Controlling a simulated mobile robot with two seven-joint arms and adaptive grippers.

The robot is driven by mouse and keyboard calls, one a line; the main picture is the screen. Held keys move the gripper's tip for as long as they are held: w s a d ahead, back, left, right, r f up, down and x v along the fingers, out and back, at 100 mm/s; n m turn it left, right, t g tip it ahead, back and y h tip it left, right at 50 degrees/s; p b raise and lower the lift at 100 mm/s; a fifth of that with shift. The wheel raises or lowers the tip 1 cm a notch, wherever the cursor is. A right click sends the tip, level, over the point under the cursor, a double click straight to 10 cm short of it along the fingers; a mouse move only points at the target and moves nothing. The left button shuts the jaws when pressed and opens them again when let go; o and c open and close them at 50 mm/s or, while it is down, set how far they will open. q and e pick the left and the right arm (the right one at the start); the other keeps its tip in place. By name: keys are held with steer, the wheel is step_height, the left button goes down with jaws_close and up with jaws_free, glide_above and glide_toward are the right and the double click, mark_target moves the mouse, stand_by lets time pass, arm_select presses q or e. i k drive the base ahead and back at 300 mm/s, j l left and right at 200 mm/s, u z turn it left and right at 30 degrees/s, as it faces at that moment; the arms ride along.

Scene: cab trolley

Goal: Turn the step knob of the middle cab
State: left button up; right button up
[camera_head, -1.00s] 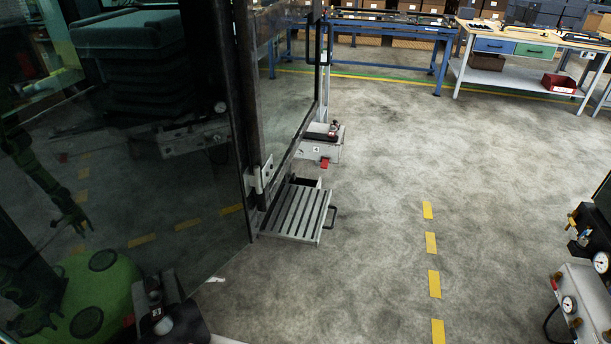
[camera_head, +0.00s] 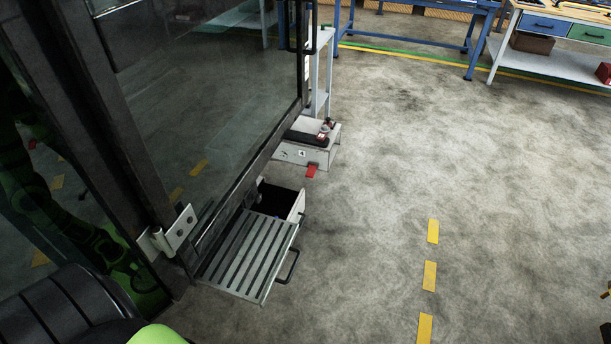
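A dark-framed cab (camera_head: 125,130) with large glass panels fills the left of the head view. At its foot is a grey slatted step (camera_head: 250,257) with a black bar handle (camera_head: 288,268) on its right side. Behind the slats is a light box (camera_head: 298,206) with a dark open inside. A small dark piece shows at the box's right side, too small to tell whether it is the step knob. Neither of my grippers is in view. A black ribbed and green part at the bottom left seems to be mine, but no fingers show.
A low pale unit (camera_head: 318,150) with a black top and red tab stands past the step. A blue-framed table (camera_head: 420,38) and a workbench (camera_head: 545,62) are at the back. The concrete floor right of the step is open, marked with yellow dashes.

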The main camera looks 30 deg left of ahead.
mark_target(258, 197)
steer(key=i+l+u, duration=0.2)
steer(key=i, duration=0.35)
steer(key=i+u, duration=0.25)
steer(key=i, duration=0.3)
steer(key=i+l+u, duration=0.2)
steer(key=i, duration=0.3)
steer(key=l, duration=0.1)
